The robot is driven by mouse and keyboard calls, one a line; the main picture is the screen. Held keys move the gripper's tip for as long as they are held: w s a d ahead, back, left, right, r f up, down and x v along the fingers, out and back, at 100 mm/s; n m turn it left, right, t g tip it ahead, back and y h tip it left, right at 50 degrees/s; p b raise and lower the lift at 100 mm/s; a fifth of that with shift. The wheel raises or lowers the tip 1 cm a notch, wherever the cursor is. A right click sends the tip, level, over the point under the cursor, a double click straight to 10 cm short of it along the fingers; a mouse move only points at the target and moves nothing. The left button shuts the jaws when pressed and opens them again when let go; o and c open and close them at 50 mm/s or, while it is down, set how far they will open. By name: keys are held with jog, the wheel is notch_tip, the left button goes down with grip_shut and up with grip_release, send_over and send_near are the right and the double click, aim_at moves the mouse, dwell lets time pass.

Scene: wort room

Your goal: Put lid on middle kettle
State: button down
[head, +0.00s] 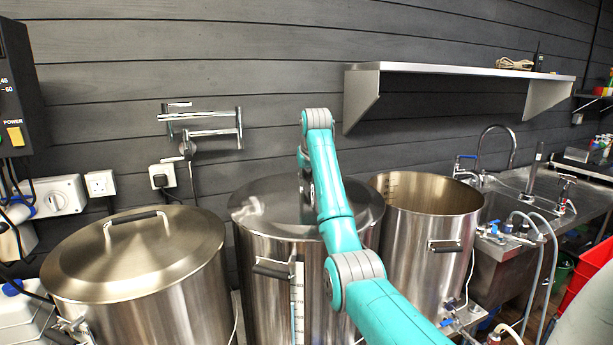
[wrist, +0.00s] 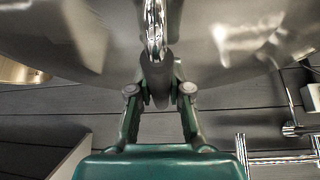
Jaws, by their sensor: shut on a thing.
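The middle kettle (head: 262,305) is a tall steel pot with a side handle and a level scale on its front. A round steel lid (head: 265,203) lies level across its top, roughly lined up with the rim. I cannot tell whether it is fully seated all around. My arm crosses in front and hides the lid's handle and my gripper in the head view. In the wrist view my gripper (wrist: 160,92) is shut on the lid's handle (wrist: 154,35), with the lid's shiny surface (wrist: 75,30) filling the top of the picture.
The left kettle (head: 170,300) wears its own lid (head: 130,255). The right kettle (head: 410,240) is open. A folded wall tap (head: 205,130) and a shelf (head: 450,68) are on the back wall. A sink (head: 500,205) stands at the right.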

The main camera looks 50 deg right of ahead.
jog(key=shift+r, duration=0.15)
jog(key=c, duration=1.2)
grip_release()
jog(key=shift+o, duration=0.9)
jog(key=shift+f, duration=0.2)
jog(key=shift+v, duration=3.85)
